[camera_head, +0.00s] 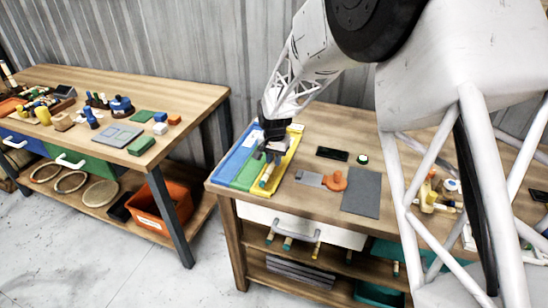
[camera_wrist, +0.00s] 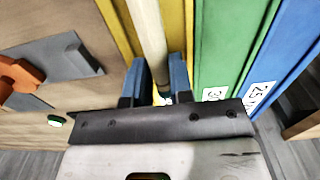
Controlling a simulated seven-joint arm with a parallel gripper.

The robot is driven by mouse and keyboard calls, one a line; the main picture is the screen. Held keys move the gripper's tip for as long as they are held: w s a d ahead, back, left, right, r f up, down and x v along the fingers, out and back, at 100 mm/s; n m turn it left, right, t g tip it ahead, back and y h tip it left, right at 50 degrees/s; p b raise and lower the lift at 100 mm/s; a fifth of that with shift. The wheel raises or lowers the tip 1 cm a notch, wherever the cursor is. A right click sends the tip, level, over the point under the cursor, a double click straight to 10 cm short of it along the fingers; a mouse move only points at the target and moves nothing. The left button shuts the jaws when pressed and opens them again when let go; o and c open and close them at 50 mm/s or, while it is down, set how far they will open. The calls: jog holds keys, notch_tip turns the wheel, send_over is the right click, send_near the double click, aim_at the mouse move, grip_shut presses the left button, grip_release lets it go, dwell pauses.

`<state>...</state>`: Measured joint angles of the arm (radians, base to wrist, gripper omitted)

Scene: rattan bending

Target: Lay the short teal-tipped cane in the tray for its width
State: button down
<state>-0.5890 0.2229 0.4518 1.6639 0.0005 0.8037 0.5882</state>
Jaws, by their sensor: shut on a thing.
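My gripper (camera_head: 274,154) is shut on a pale cane, and its blue-grey fingers (camera_wrist: 158,84) stand on both sides of it in the wrist view. The cane (camera_wrist: 149,35) runs lengthwise over the yellow tray (camera_wrist: 178,20). In the head view the cane's near end shows a teal tip (camera_head: 265,183) above the yellow tray (camera_head: 288,165). Whether the cane touches the tray floor I cannot tell. The green tray (camera_wrist: 222,50) and the blue tray (camera_wrist: 272,65) lie alongside, with number labels at their ends. The cane's far part is hidden by my gripper in the head view.
Right of the trays lie a dark block (camera_head: 332,154), a grey plate (camera_head: 309,178), an orange piece (camera_head: 336,181) and a grey mat (camera_head: 361,192). A white drawer (camera_head: 300,225) is below. Several tipped canes (camera_head: 287,243) show beneath the drawer. Another workbench (camera_head: 185,95) stands left.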

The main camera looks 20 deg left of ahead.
dwell(0.3)
jog(key=c, duration=0.9)
grip_release()
jog(key=shift+r, duration=0.1)
jog(key=shift+r, duration=3.85)
